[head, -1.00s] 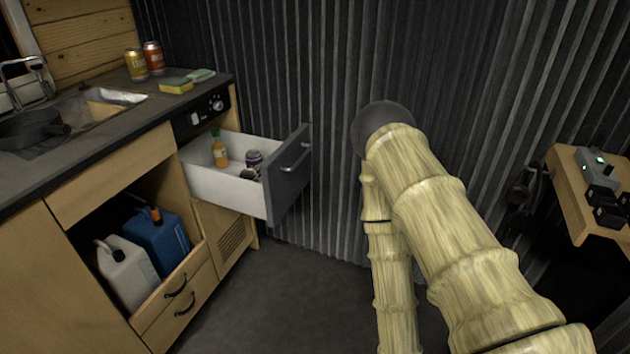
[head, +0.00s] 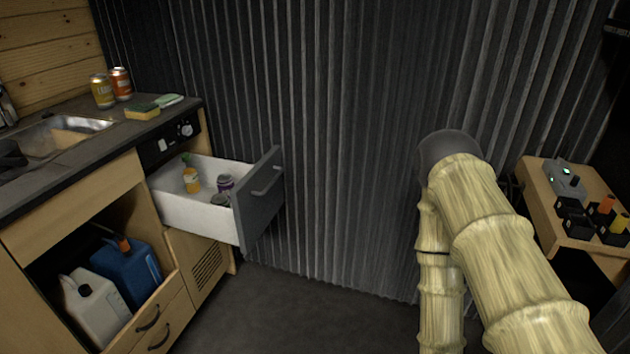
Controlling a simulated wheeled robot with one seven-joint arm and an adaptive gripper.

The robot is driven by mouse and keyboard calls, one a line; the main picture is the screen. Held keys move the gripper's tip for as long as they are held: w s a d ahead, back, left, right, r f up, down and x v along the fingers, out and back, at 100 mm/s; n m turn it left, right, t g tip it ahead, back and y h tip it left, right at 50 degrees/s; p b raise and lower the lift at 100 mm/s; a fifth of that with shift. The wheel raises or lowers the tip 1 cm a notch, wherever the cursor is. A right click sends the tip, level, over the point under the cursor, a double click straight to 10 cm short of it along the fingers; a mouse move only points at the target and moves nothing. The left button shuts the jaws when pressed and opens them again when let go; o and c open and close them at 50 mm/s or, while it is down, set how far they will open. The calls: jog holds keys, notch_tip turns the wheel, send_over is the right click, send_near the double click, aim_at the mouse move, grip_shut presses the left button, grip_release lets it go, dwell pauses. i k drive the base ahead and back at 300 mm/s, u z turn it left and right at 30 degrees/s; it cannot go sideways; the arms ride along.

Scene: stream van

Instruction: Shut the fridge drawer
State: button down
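The fridge drawer (head: 195,213) stands open, pulled out from the wooden counter unit at the left. It has white inner walls, a dark grey front (head: 262,208) and a light bar handle (head: 267,181). Inside are an orange bottle (head: 191,178) with a green top, a purple can (head: 225,183) and another can (head: 220,199), partly hidden by the front. My arm is at the right, clear of the drawer. My gripper cannot be made out; the arm's far end is hidden behind its own links.
Dark corrugated wall stands behind the drawer. Two cans (head: 111,87) and a sponge (head: 142,112) stand on the counter (head: 75,152). Jugs (head: 95,308) fill the open compartment below. A wooden shelf (head: 540,203) with small devices is at the right. Floor (head: 300,315) between is clear.

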aim_at(257, 195)
jog(key=u, duration=0.05)
jog(key=i, duration=0.85)
jog(key=u, duration=0.5)
